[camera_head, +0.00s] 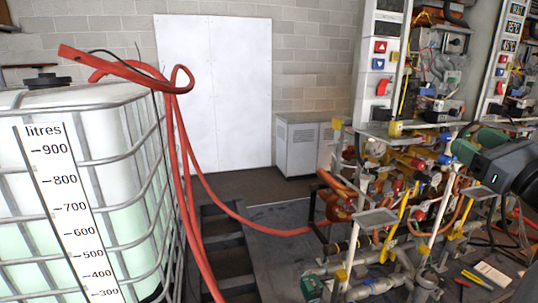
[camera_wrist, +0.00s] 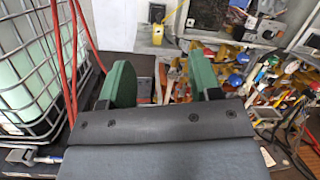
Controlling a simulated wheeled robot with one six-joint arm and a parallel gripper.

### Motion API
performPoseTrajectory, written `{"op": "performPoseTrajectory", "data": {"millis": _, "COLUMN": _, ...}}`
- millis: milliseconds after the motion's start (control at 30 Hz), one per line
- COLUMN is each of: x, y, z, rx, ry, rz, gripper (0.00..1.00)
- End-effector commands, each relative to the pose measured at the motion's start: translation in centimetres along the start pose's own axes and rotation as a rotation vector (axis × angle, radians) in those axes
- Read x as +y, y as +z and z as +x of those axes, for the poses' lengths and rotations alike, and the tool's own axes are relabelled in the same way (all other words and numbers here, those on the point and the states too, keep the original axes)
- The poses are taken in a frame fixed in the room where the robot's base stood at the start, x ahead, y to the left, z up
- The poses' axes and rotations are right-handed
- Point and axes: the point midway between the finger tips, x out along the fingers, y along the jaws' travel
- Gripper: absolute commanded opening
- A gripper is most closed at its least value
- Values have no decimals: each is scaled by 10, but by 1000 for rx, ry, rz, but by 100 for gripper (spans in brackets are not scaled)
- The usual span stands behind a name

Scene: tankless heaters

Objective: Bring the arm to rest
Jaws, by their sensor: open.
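My gripper (camera_head: 467,146) is at the right of the head view, in front of the heater rig. Its dark body reaches in from the right edge, with the green fingers pointing left. In the wrist view my gripper (camera_wrist: 160,82) shows two green fingers spread wide apart. Nothing is held between them. Pipes and valves show behind the gap, and I cannot tell how far off they are. Most of my arm is out of view.
The heater rig (camera_head: 400,218) crowds the right with pipes and yellow-handled valves. A caged white tank (camera_head: 100,165) stands at left, with a red hose (camera_head: 183,170) draped over it. A grey cabinet (camera_head: 297,147) stands by the back wall. Dark floor (camera_head: 270,255) shows between tank and rig.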

Motion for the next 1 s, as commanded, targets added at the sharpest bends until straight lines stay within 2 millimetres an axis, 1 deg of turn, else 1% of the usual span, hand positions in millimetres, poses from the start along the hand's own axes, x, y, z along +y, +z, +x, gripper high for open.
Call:
{"op": "performPoseTrajectory", "data": {"millis": 33, "x": 2, "y": -15, "z": -2, "rx": 53, "ry": 6, "rz": -46, "gripper": 57}}
{"op": "performPoseTrajectory", "data": {"millis": 167, "x": 14, "y": -54, "z": -8, "rx": 214, "ry": 54, "rz": -208, "gripper": 57}}
{"op": "performPoseTrajectory", "data": {"millis": 267, "x": 34, "y": -86, "z": -10, "rx": 344, "ry": 148, "rz": -352, "gripper": 57}}
{"op": "performPoseTrajectory", "data": {"millis": 300, "x": 45, "y": -100, "z": -12, "rx": 398, "ry": 204, "rz": -420, "gripper": 57}}
{"op": "performPoseTrajectory", "data": {"millis": 367, "x": 67, "y": -121, "z": -15, "rx": 478, "ry": 322, "rz": -542, "gripper": 57}}
{"op": "performPoseTrajectory", "data": {"millis": 400, "x": 85, "y": -136, "z": -18, "rx": 528, "ry": 423, "rz": -637, "gripper": 57}}
{"op": "performPoseTrajectory", "data": {"millis": 467, "x": 116, "y": -157, "z": -24, "rx": 584, "ry": 610, "rz": -800, "gripper": 57}}
{"op": "performPoseTrajectory", "data": {"millis": 500, "x": 138, "y": -169, "z": -30, "rx": 604, "ry": 750, "rz": -917, "gripper": 57}}
{"op": "performPoseTrajectory", "data": {"millis": 567, "x": 169, "y": -183, "z": -42, "rx": 602, "ry": 971, "rz": -1099, "gripper": 57}}
{"op": "performPoseTrajectory", "data": {"millis": 600, "x": 189, "y": -190, "z": -50, "rx": 580, "ry": 1122, "rz": -1220, "gripper": 57}}
{"op": "performPoseTrajectory", "data": {"millis": 667, "x": 215, "y": -196, "z": -63, "rx": 514, "ry": 1346, "rz": -1406, "gripper": 57}}
{"op": "performPoseTrajectory", "data": {"millis": 700, "x": 232, "y": -198, "z": -71, "rx": 451, "ry": 1488, "rz": -1526, "gripper": 57}}
{"op": "performPoseTrajectory", "data": {"millis": 800, "x": 263, "y": -197, "z": -86, "rx": 275, "ry": 1756, "rz": -1771, "gripper": 57}}
{"op": "performPoseTrajectory", "data": {"millis": 900, "x": 287, "y": -190, "z": -93, "rx": 130, "ry": 1896, "rz": -1918, "gripper": 57}}
{"op": "performPoseTrajectory", "data": {"millis": 1000, "x": 308, "y": -180, "z": -94, "rx": 8, "ry": 1948, "rz": -1997, "gripper": 57}}
